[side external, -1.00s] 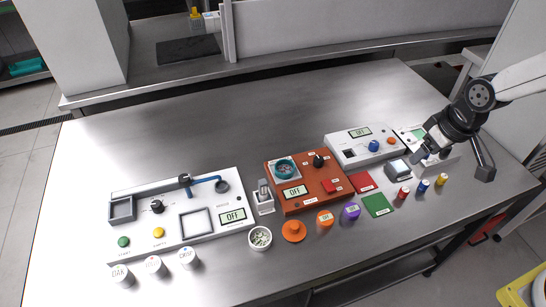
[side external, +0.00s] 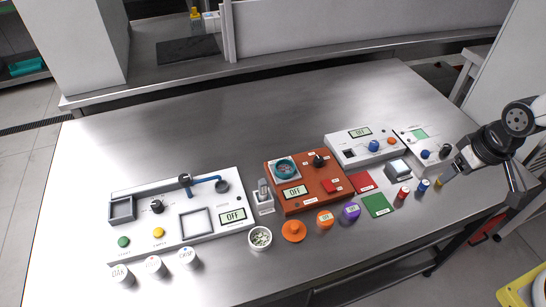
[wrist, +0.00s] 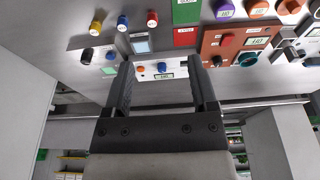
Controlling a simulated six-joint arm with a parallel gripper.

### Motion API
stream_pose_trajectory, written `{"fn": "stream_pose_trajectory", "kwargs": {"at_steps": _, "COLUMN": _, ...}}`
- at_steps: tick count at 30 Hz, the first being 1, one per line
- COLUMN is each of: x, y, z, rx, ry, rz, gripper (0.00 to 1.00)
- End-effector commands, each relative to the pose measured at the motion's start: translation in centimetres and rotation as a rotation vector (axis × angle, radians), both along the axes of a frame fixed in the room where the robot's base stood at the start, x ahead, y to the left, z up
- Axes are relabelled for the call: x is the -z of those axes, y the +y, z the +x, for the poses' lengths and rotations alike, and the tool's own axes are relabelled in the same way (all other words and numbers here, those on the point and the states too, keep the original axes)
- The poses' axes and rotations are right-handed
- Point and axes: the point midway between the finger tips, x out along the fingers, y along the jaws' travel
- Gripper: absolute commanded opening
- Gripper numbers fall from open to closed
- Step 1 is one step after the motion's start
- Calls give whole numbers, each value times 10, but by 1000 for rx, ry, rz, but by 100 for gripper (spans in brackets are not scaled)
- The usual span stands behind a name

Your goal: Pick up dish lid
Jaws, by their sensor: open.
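An orange round lid-like piece with a raised knob (side external: 293,231) sits on the steel bench, in front of the orange device. I cannot be sure it is the dish lid. A teal round dish (side external: 285,168) sits on top of the orange device. A small white bowl with green and white bits (side external: 260,238) stands left of the orange piece. My gripper (side external: 456,168) is at the right end of the bench, close to the yellow-topped vial and far from the orange piece. In the wrist view, my gripper (wrist: 162,78) is open with nothing held between its fingers.
Red (side external: 402,194), blue (side external: 422,187) and yellow (side external: 438,181) vials stand near my gripper. Orange (side external: 325,218) and purple (side external: 350,211) containers stand right of the orange piece. Behind are the orange device (side external: 305,199) and white devices (side external: 365,147). The back of the bench is clear.

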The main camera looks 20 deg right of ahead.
Motion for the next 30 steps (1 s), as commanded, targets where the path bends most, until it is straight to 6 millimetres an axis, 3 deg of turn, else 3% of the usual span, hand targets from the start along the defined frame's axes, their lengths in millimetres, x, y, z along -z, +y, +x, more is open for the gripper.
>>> {"fn": "stream_pose_trajectory", "kwargs": {"at_steps": 14, "x": 0, "y": 0, "z": 0, "rx": 0, "ry": 0, "rz": 0, "gripper": 74}}
{"fn": "stream_pose_trajectory", "kwargs": {"at_steps": 17, "x": 0, "y": 0, "z": 0, "rx": 0, "ry": 0, "rz": 0, "gripper": 99}}
{"fn": "stream_pose_trajectory", "kwargs": {"at_steps": 30, "x": 2, "y": 6, "z": 6, "rx": -46, "ry": 6, "rz": 3, "gripper": 100}}
